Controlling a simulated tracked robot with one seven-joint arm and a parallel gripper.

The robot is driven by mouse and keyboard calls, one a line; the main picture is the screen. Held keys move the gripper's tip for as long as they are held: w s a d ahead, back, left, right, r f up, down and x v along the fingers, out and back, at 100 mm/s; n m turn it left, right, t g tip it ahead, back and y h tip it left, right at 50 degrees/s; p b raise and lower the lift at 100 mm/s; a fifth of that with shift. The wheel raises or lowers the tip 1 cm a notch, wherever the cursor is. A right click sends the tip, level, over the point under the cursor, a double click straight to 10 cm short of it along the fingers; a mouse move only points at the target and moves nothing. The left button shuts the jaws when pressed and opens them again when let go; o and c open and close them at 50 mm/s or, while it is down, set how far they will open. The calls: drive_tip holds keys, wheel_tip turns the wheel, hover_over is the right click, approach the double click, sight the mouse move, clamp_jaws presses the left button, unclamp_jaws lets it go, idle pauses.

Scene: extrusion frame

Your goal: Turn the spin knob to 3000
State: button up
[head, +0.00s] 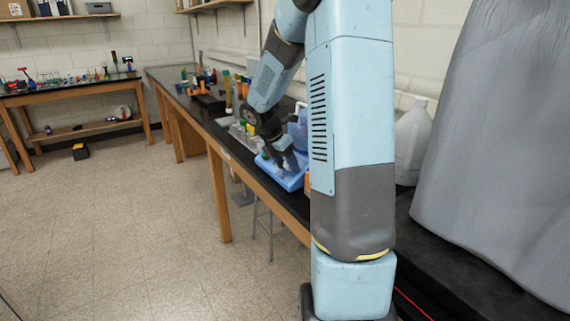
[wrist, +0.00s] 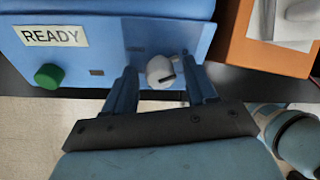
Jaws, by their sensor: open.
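The blue machine (wrist: 105,60) has a front panel with a READY label, a green button and a white knob. In the wrist view the round white knob (wrist: 161,71) with a dark pointer mark sits between my gripper's fingers. My gripper (wrist: 162,80) is open, with one finger on each side of the knob and visible gaps to it. In the head view my gripper (head: 283,160) reaches down over the blue machine (head: 287,178). The knob is hidden there. I cannot read any speed number.
The green button (wrist: 49,76) is left of the knob. An orange box (wrist: 270,45) stands close on the right. The black bench (head: 222,118) holds other gear, and a white jug (head: 411,140) stands on its right part.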

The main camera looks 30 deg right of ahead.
drive_tip(key=c, duration=1)
drive_tip(key=shift+a, duration=0.15)
clamp_jaws()
